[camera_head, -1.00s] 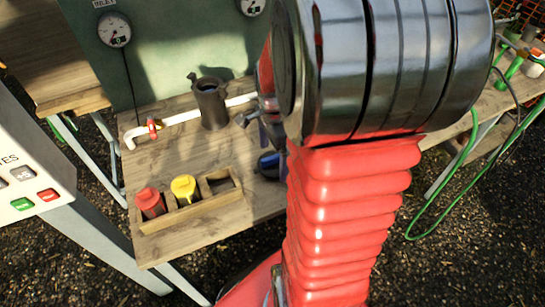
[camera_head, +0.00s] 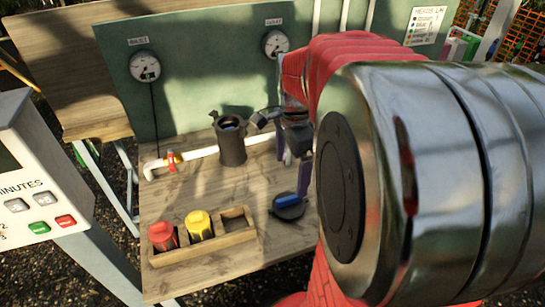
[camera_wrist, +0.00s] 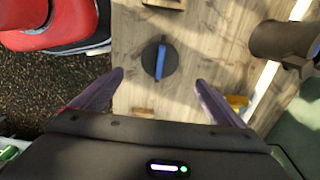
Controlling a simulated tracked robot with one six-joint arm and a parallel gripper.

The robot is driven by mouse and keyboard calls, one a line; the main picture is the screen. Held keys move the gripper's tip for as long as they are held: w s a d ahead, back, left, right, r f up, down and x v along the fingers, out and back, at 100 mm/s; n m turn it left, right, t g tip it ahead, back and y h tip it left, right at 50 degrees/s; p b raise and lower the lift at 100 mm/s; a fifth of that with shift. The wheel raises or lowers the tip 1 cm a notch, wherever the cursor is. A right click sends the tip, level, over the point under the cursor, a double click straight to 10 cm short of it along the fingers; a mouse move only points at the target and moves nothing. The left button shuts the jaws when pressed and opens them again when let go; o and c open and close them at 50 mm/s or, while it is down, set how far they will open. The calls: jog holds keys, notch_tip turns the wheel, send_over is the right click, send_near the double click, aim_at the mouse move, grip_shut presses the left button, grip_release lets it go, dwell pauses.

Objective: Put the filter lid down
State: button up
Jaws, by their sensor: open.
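The filter lid (camera_head: 290,208) is a dark disc with a blue bar handle. It lies on the wooden bench top (camera_head: 190,193), to the right of the wooden rack. In the wrist view the lid (camera_wrist: 160,62) lies between and beyond the two purple fingers of my gripper (camera_wrist: 159,83). The fingers are wide apart and empty, with clear space between them and the lid. In the head view my gripper (camera_head: 293,165) hangs above the bench behind the lid, partly hidden by my arm. The dark filter housing (camera_head: 231,150) stands upright with its top open.
A white pipe with a red valve (camera_head: 171,161) runs along the back of the bench. The wooden rack (camera_head: 232,241) holds a red and a yellow container, with its right slot empty. A green panel with gauges (camera_head: 145,67) stands behind. A white control box (camera_head: 42,190) is at left.

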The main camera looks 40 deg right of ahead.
dwell(0.4)
jog(key=s+a+r+n+t, duration=0.2)
jog(key=a+n, duration=0.8)
jog(key=s+a+r+n+t, duration=0.3)
jog(key=a+n, duration=0.7)
jog(key=n, duration=0.1)
jog(key=shift+a+t, duration=0.3)
jog(key=shift+c, duration=0.3)
